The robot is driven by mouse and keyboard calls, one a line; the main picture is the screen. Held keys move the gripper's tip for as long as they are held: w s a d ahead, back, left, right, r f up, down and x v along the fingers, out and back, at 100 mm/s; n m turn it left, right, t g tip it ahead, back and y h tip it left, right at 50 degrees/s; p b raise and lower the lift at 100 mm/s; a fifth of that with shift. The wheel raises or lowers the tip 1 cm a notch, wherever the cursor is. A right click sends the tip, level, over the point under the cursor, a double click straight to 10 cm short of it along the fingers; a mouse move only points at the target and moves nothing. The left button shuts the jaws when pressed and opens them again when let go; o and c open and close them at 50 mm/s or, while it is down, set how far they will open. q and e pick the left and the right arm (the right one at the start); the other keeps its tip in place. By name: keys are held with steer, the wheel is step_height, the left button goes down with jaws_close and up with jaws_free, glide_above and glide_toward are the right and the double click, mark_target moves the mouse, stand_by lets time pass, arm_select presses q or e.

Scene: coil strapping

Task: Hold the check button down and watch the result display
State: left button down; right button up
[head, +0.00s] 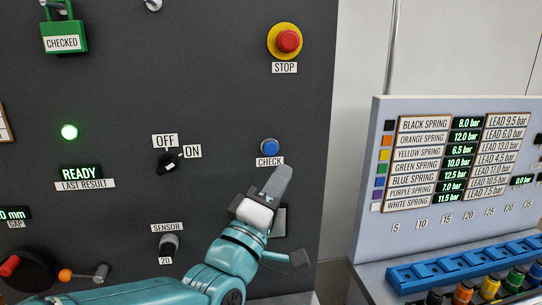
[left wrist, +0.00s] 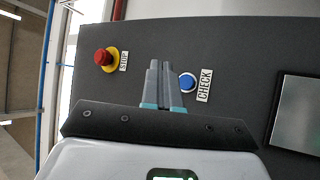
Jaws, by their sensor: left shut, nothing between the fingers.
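The blue check button (head: 270,147) is on the dark panel above its CHECK label (head: 268,161). My left gripper (head: 279,176) is shut and empty, its fingertips just below the button and label in the head view. In the left wrist view the shut fingers (left wrist: 160,75) point at the panel beside the blue button (left wrist: 187,82); I cannot tell whether they touch the panel. The button looks uncovered. The result display (head: 81,173) reads READY in green above a LAST RESULT label. My right gripper is not in view.
A red STOP button (head: 288,41) on a yellow ring sits above the check button. An OFF/ON switch (head: 169,163) and a SENSOR knob (head: 169,245) are to the left. A green light (head: 69,132) is lit. A spring chart board (head: 455,165) stands at the right.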

mark_target(271, 149)
arm_select(q)
steer(key=w+p, duration=0.1)
steer(key=w, duration=0.1)
steer(key=w+a+p, duration=0.1)
steer(key=w+p, duration=0.1)
steer(key=w, duration=0.1)
steer(key=w+p, duration=0.1)
steer(key=w, duration=0.2)
steer(key=shift+w+a, duration=0.2)
steer(key=shift+a, duration=0.05)
stand_by(0.4)
steer(key=shift+w+f, duration=0.1)
stand_by(0.4)
steer(key=shift+w, duration=0.1)
stand_by(1.3)
